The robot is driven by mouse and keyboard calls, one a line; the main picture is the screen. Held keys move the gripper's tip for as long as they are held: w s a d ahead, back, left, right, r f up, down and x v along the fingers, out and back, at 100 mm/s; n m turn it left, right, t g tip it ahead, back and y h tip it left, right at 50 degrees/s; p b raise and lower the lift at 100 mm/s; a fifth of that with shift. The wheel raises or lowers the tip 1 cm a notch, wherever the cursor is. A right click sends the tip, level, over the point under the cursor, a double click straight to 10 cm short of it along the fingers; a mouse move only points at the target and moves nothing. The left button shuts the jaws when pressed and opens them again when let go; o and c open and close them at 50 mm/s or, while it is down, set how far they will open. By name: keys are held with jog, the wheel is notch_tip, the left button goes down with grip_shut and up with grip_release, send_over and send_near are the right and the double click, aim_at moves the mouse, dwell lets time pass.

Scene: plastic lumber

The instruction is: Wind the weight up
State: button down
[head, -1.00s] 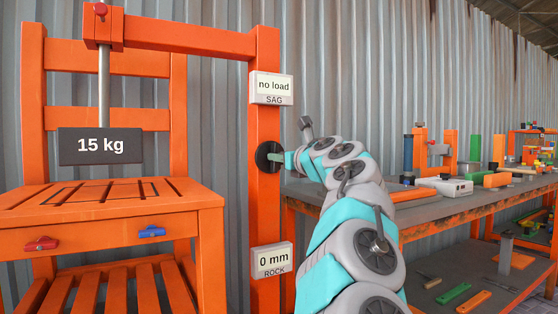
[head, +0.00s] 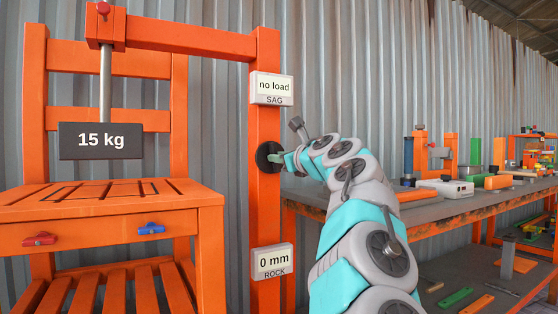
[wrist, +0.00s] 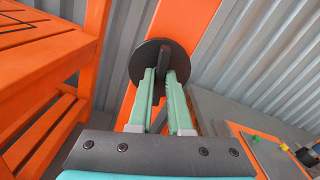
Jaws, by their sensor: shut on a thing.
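The weight (head: 100,141) is a dark block marked "15 kg", hanging on a metal rod (head: 105,82) from the orange overhead beam (head: 185,38). It is above the seat of the orange chair (head: 115,192), with a clear gap below. A black round disc (head: 263,150) with a dark handle (wrist: 162,58) is on the orange post; the disc also shows in the wrist view (wrist: 142,60). My gripper (head: 279,158) is at this disc. In the wrist view my green fingers (wrist: 163,85) are shut on the handle, one on each side.
A "SAG" display (head: 272,87) on the post reads "no load"; a "ROCK" display (head: 273,261) lower down reads "0 mm". Red (head: 39,239) and blue (head: 151,229) knobs are on the chair's front. A workbench (head: 430,212) with several tools stands right.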

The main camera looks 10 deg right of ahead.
jog(key=shift+f+n+b, duration=0.15)
jog(key=shift+n+b, duration=0.95)
jog(key=shift+n, duration=0.9)
jog(key=shift+a+n+b, duration=0.15)
jog(key=shift+n+b, duration=0.35)
jog(key=shift+n, duration=2.6)
jog(key=shift+f+n, duration=0.1)
jog(key=shift+n, duration=2.1)
jog(key=c, duration=0.9)
grip_release()
jog(key=shift+s, duration=0.1)
